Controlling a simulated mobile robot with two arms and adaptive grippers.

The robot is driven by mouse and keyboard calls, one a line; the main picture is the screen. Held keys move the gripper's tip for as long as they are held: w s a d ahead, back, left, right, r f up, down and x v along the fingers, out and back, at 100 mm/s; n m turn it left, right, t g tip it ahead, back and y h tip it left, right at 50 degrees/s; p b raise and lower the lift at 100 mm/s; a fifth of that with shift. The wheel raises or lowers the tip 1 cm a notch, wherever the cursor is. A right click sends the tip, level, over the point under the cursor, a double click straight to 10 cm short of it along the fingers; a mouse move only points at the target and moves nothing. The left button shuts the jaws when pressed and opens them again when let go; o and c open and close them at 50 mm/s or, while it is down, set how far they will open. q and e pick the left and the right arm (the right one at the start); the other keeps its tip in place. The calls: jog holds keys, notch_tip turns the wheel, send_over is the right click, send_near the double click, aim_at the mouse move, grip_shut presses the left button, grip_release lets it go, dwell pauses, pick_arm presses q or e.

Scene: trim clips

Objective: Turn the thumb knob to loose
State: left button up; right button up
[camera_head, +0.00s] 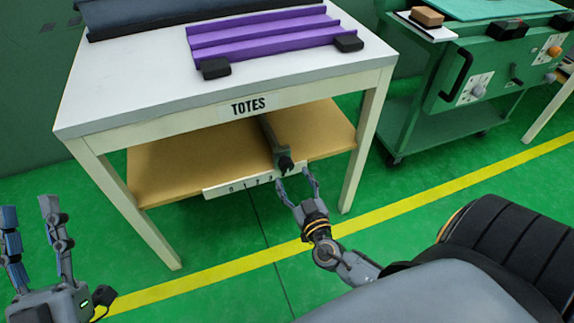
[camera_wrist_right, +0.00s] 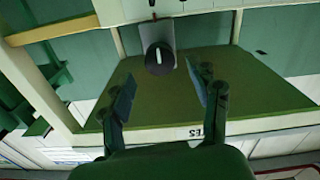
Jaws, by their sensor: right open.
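The dark thumb knob (camera_head: 285,163) is at the front end of a grey bar (camera_head: 270,138) under the table marked TOTES. In the right wrist view the knob (camera_wrist_right: 160,60) is a round black disc with a short upright white mark. My right gripper (camera_head: 294,179) is open just in front of the knob. In the right wrist view its fingers (camera_wrist_right: 163,92) are spread, with the knob beyond them and between their lines; nothing is between the fingertips. My left gripper (camera_head: 28,206) is open and empty at the lower left, far from the knob.
A numbered white strip (camera_head: 240,184) runs along the brown shelf's (camera_head: 180,170) front edge, beside the knob. Table legs (camera_head: 365,140) stand on both sides. Purple trim (camera_head: 262,38) lies on the tabletop. A green cart (camera_head: 470,80) stands at right. The floor in front is clear.

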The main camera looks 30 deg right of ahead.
aim_at(288, 168)
pick_arm(q)
jog(key=shift+w+f+g, duration=0.5)
jog(key=shift+f+g, duration=0.1)
jog(key=shift+f, duration=0.15)
pick_arm(e)
jog(key=shift+x, duration=2.8)
jog(key=c, duration=1.2)
